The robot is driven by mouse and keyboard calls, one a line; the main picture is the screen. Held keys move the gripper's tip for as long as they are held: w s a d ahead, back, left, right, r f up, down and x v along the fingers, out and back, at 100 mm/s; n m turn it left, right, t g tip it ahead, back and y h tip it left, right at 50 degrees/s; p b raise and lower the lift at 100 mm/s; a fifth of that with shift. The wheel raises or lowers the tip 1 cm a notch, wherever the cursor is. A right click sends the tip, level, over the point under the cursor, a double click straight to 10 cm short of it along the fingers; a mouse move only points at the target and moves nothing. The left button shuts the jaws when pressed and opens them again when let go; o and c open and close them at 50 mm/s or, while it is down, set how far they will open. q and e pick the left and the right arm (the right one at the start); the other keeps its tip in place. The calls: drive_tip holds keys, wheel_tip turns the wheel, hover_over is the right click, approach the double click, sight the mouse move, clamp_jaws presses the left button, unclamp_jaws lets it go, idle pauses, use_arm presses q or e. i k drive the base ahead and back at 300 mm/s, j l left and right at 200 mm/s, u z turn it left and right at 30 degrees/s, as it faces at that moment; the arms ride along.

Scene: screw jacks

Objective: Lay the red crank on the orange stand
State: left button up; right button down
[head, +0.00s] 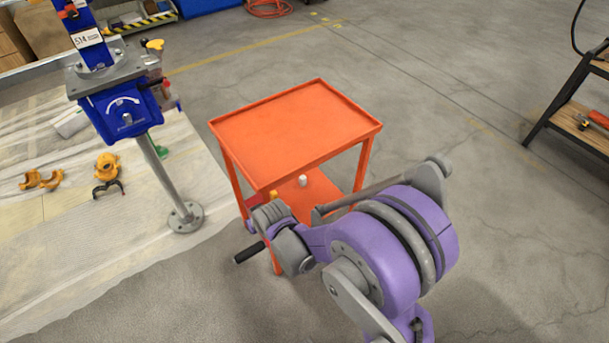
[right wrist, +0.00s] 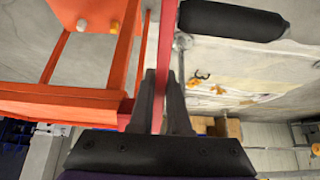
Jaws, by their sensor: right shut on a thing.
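The orange stand (head: 297,122) is a small two-level table with a bare, rimmed top. It also fills the left of the right wrist view (right wrist: 60,108). My right gripper (right wrist: 161,78) is shut on the flat red bar of the red crank (right wrist: 167,45). The crank's black handle (right wrist: 232,20) sticks out to the right in that view. In the head view, the handle (head: 248,253) shows beside the stand's near left corner, and my purple arm hides the fingers and most of the bar. My left gripper is not in view.
A blue jack (head: 127,115) on a grey post stands left of the stand. Orange fittings (head: 107,163) lie on the sheeting there. A small white object (head: 303,181) sits on the stand's lower shelf. A dark-framed bench (head: 570,105) is at right; open floor lies between.

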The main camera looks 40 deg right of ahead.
sight(303, 117)
drive_tip(key=l, duration=1.7)
drive_tip(key=k+l, duration=0.1)
drive_tip(key=l, duration=1.6)
